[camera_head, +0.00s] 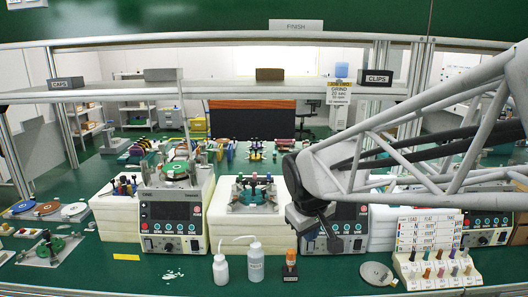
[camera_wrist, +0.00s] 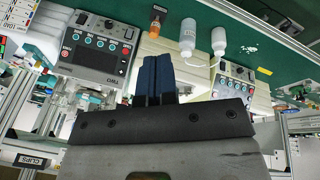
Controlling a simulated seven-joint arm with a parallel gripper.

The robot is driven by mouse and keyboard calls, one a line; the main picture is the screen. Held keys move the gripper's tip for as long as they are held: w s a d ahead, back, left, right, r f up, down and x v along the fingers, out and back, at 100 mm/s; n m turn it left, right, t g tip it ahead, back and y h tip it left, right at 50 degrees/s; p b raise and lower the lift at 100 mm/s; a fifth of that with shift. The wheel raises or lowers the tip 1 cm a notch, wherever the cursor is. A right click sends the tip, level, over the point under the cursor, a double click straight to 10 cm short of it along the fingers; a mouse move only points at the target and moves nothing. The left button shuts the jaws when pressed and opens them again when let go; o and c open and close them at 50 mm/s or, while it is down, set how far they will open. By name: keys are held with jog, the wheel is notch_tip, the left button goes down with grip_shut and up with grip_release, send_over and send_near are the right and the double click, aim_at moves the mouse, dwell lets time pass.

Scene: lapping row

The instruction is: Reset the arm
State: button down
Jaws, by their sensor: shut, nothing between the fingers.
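My gripper shows in the wrist view (camera_wrist: 156,76) with its two dark blue fingers together and nothing between them. In the head view, my arm reaches in from the right, and its dark end hangs in front of a grey control unit (camera_head: 349,228) right of centre. That unit is partly hidden behind it. In the wrist view the picture is turned, with the bench and bottles at the top. The fingertips appear apart from the bottles and units.
Two white bottles (camera_head: 256,262) and an amber bottle (camera_head: 290,265) stand at the bench front. A left control unit (camera_head: 172,217), a white block with a fixture (camera_head: 243,222) and a rack of coloured pegs (camera_head: 437,270) surround the arm. A shelf (camera_head: 220,90) runs above.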

jog(key=s+d+m, duration=0.3)
jog(key=s+d, duration=0.1)
jog(key=s, duration=0.6)
jog(key=s+d+f+m, duration=0.1)
jog(key=s+d+m, duration=0.2)
jog(key=s, duration=0.7)
jog(key=shift+d+f+g+y, duration=0.3)
jog(key=shift+d+g+y, duration=0.1)
jog(key=shift+d, duration=0.3)
dwell(0.6)
